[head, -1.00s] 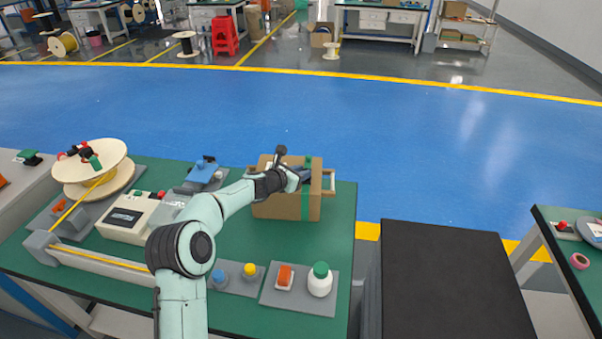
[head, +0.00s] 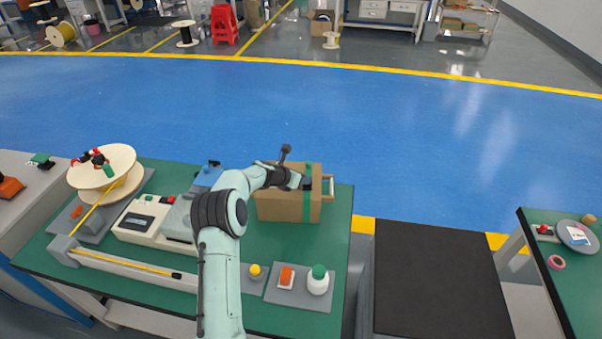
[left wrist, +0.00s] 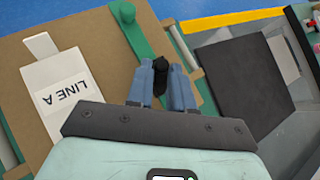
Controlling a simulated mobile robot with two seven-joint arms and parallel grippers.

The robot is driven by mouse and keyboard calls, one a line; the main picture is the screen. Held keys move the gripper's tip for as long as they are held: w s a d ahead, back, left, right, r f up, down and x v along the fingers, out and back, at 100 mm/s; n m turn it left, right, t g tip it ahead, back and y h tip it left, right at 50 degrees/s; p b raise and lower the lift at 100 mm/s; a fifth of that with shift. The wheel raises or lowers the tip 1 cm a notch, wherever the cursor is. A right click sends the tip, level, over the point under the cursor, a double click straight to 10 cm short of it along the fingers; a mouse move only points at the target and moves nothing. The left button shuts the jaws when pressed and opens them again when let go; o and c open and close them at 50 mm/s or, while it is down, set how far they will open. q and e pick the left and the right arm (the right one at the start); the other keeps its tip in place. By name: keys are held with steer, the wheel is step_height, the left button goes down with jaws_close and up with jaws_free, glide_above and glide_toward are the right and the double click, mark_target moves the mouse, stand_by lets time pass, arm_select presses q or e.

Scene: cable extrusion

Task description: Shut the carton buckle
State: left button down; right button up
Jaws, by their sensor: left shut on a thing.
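The cardboard carton (head: 285,207) stands at the right end of the green table, with a green strap (head: 306,206) running down its side. My left gripper (head: 306,182) is at the carton's top, by the strap. In the left wrist view, its blue-grey fingers (left wrist: 161,86) are shut on a small black buckle part (left wrist: 160,72). The green strap (left wrist: 143,40) lies across the carton top (left wrist: 85,55) just beyond the fingers. Whether the buckle halves touch is hidden by the fingers. My right gripper is not in view.
A white LINE A tag (left wrist: 62,95) lies on the carton. A wooden spool (head: 103,167), a cream instrument box (head: 145,220) and a white bottle with a green cap (head: 318,281) share the table. A black-topped stand (head: 440,280) is to the right.

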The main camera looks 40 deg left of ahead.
arm_select(q)
steer(key=shift+w+a+f+n+g+h, duration=0.1)
steer(key=shift+w+f+n+g+h, duration=0.1)
steer(key=shift+g, duration=0.2)
steer(key=shift+w+f+n+g+h, duration=0.1)
steer(key=shift+g+h, duration=0.1)
steer(key=shift+g, duration=0.2)
steer(key=shift+s+a, duration=0.1)
steer(key=shift+s, duration=0.05)
steer(key=shift+s+a+f, duration=0.1)
steer(key=c, duration=1.1)
jaws_free()
steer(key=shift+o, duration=0.2)
steer(key=shift+a, duration=0.1)
